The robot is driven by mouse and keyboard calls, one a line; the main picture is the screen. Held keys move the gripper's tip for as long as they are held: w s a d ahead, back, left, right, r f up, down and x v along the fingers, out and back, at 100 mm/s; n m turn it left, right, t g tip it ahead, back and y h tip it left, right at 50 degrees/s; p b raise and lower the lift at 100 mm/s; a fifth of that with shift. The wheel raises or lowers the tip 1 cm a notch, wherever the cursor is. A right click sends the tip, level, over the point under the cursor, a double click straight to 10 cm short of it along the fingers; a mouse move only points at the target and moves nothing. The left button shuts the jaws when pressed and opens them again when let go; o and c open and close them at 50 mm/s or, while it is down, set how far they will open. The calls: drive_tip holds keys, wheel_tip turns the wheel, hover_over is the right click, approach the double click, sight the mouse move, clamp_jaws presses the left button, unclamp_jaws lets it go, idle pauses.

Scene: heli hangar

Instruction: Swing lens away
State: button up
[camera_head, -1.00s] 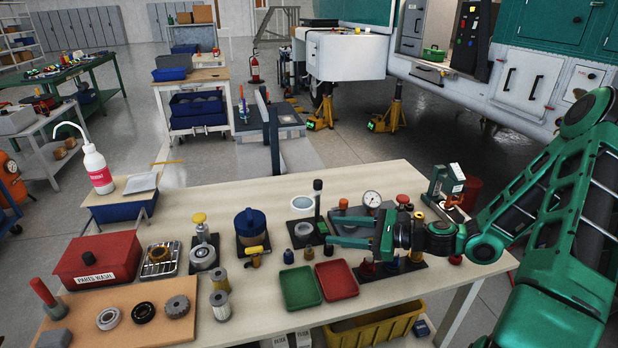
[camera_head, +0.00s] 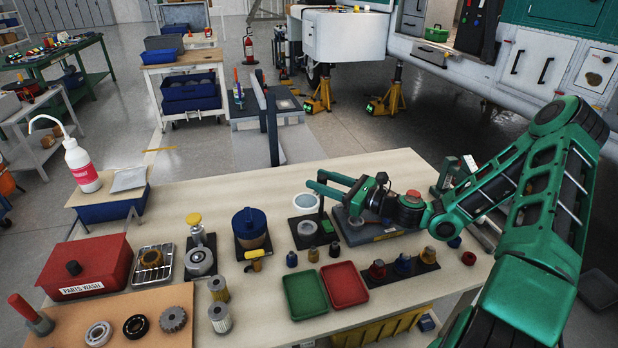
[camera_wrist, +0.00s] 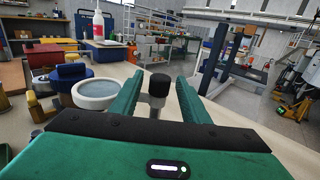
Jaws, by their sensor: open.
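My gripper (camera_head: 315,182) is open at the top of the post. In the wrist view, a black knob on a grey stem (camera_wrist: 158,85) stands between my two green fingers, with gaps on both sides. In the head view my fingers hide the knob.
A dial gauge block (camera_head: 360,226) lies under my wrist. A green tray (camera_head: 305,293) and a red tray (camera_head: 344,286) lie in front of the stand. A blue-lidded pot (camera_head: 250,228) stands to its left. The bench behind the lens is clear.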

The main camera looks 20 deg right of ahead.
drive_tip(key=shift+x, duration=2)
clamp_jaws()
